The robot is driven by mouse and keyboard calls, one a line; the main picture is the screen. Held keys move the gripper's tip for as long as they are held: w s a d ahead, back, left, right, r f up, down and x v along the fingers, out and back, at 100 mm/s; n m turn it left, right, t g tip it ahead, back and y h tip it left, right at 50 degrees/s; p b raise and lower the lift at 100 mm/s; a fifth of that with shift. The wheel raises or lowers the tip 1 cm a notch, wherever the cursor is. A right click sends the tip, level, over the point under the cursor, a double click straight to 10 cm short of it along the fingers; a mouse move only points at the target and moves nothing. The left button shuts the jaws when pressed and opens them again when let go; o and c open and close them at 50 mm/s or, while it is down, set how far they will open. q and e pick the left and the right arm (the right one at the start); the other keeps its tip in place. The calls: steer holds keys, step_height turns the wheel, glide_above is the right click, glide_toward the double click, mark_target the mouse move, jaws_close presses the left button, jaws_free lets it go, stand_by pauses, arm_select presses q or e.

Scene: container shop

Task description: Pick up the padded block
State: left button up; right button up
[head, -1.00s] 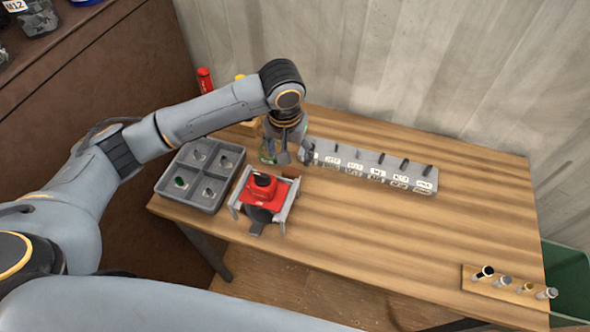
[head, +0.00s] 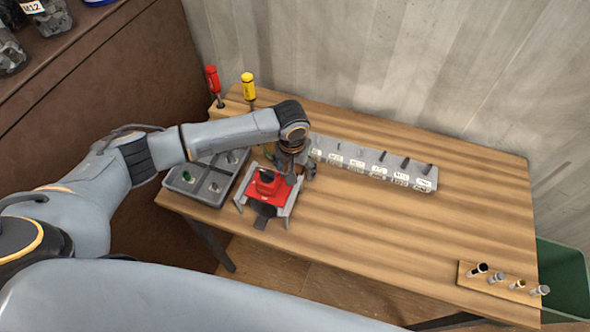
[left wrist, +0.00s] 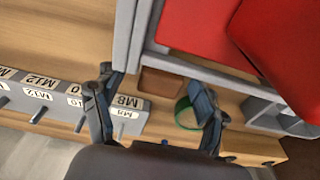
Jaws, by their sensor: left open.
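A small brown block, which looks like the padded block (left wrist: 160,82), lies beside the grey frame in the left wrist view, ahead of and between my open fingers. I cannot make out its padding. In the head view my gripper hides it. My left gripper (head: 295,167) is just behind the red piece, pointing down. It also shows in the left wrist view (left wrist: 150,80), its two fingers spread apart and nothing held between them. My right gripper is not in view.
A red piece (head: 269,187) sits in a grey frame (head: 241,196) close to the gripper. A grey labelled rack (head: 375,168) stands behind right, a compartment tray (head: 197,196) left. A green ring (left wrist: 181,113) lies by one finger. The table's middle right is clear.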

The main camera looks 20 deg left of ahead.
mark_target(295, 167)
arm_select(q)
steer(key=c, duration=1.2)
steer(key=shift+r, duration=0.1)
step_height(295, 167, up, 10)
steer(key=shift+f+b, duration=0.1)
steer(key=shift+b, duration=1.1)
steer(key=shift+o, duration=1.4)
steer(key=shift+c, duration=1)
